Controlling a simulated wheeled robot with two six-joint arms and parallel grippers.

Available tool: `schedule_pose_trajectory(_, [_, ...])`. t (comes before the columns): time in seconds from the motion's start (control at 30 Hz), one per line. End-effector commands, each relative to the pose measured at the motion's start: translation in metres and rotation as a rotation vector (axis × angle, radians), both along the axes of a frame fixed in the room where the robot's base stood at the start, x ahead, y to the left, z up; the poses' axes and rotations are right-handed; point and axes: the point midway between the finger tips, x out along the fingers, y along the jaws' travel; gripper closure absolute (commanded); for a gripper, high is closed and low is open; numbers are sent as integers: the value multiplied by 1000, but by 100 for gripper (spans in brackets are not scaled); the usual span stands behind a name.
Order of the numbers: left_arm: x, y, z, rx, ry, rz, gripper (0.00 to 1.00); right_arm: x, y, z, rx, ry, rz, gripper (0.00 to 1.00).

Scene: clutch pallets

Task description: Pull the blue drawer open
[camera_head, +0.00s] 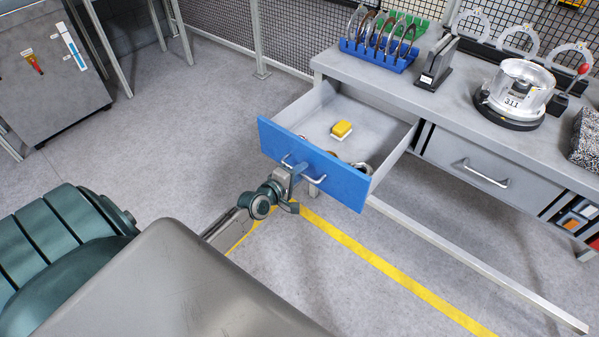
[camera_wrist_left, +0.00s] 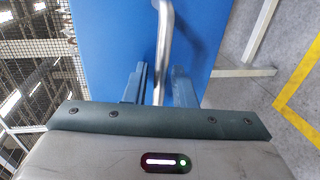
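The blue drawer (camera_head: 330,176) stands pulled out of the workbench, with its grey inside showing. Its curved metal handle (camera_head: 312,179) is on the blue front. In the left wrist view the handle (camera_wrist_left: 164,50) runs down between the two fingers of my left gripper (camera_wrist_left: 160,85). The fingers are close to the bar on both sides, with a narrow gap to be seen on the right. My left gripper (camera_head: 290,172) is at the left part of the handle in the head view; whether it presses on the bar is unclear. My right gripper is not in view.
The workbench (camera_head: 400,88) carries a blue rack (camera_head: 378,54) and a round metal part (camera_head: 520,90). A closed grey drawer (camera_head: 490,172) is to the right. Floor before the drawer is clear.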

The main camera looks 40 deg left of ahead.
Motion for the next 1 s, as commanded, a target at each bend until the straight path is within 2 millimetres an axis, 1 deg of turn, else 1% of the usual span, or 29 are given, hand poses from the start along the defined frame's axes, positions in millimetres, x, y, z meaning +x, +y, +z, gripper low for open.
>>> schedule_pose_trajectory(0.27, [0,0,0,0,0,0,75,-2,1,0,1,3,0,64])
schedule_pose_trajectory(0.37, [-5,0,2,1,0,0,75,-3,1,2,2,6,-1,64])
schedule_pose_trajectory(0.47, [-18,2,5,1,2,0,75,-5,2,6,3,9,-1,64])
schedule_pose_trajectory(0.8, [-80,6,18,1,4,-1,75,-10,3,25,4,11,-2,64])
schedule_pose_trajectory(0.9, [-93,7,20,0,2,-1,75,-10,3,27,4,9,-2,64])
schedule_pose_trajectory(1.0, [-101,8,22,0,1,0,75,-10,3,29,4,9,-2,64])
